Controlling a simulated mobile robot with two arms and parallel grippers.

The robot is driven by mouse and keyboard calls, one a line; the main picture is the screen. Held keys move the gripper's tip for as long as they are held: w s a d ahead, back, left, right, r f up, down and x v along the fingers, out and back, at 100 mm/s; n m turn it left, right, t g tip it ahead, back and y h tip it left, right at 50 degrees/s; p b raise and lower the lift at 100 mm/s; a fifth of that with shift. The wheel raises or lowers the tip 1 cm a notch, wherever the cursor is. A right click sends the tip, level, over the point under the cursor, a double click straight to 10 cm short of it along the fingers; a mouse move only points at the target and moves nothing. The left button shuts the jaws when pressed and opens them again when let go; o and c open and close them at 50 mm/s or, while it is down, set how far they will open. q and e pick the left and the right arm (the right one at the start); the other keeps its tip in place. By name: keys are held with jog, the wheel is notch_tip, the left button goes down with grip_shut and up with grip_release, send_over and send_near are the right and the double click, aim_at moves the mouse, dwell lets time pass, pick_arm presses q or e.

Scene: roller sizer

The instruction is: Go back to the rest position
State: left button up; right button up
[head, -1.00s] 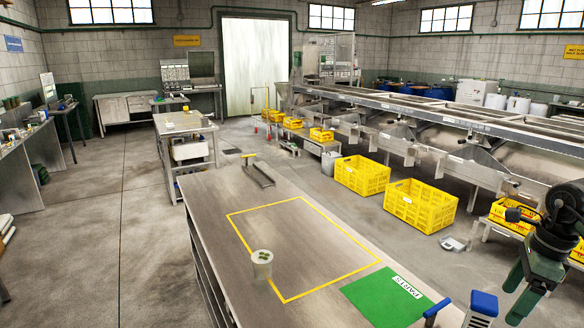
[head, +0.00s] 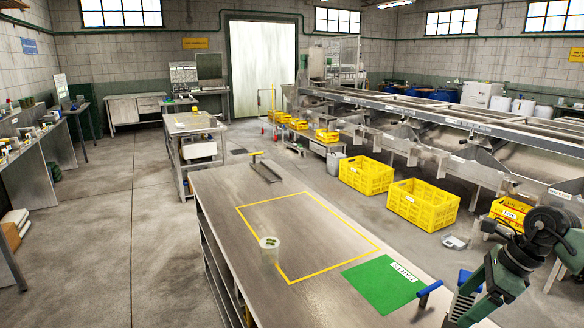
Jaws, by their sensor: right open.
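My right gripper (head: 480,306) hangs at the lower right, beside the right end of the workbench (head: 225,205). It is dark with green parts, is open, and nothing shows between its fingers. Its lower part runs close to the bottom edge of the picture. My left gripper is not in view. A green mat (head: 380,285) with a white label lies flat at the bench's right end.
A blue-handled tool (head: 430,292) and a blue and white item (head: 468,280) are close to my right gripper. Yellow crates (head: 423,204) stand on the floor behind. Open floor (head: 110,240) lies left of the bench.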

jog(key=w+a+r+m+t+y, duration=0.2)
jog(key=a+y, duration=0.6)
jog(key=a, duration=1.5)
jog(key=s+a+r+m+t+y, duration=0.1)
jog(key=a+r+m+t+y, duration=0.3)
jog(key=a+r+m+t, duration=0.45)
jog(key=d+f+m+t+h, duration=0.6)
jog(key=d+m+h, duration=0.35)
jog(key=m, duration=0.85)
jog(key=s+d+f+m+g+h, duration=0.3)
jog(key=s+f+m+h, duration=0.15)
jog(key=f+m, duration=0.2)
jog(key=s+d+f+m+g+h, duration=0.3)
jog(key=s+f+m, duration=0.2)
jog(key=f, duration=0.2)
jog(key=s+a+f+m+g+y, duration=0.1)
jog(key=s+f+m+g, duration=0.35)
jog(key=s, duration=0.65)
jog(key=s+f+m+g, duration=0.2)
jog(key=s+f+g, duration=0.4)
jog(key=s, duration=0.5)
notch_tip(320, 180, down, 28)
jog(key=s+f, duration=0.1)
jog(key=s, duration=0.1)
jog(key=s+d+f+g, duration=0.1)
jog(key=s+d+f, duration=0.2)
jog(key=s+f, duration=1.1)
jog(key=shift+s+f+n, duration=0.35)
jog(key=shift+s+f, duration=0.05)
jog(key=shift+s, duration=0.85)
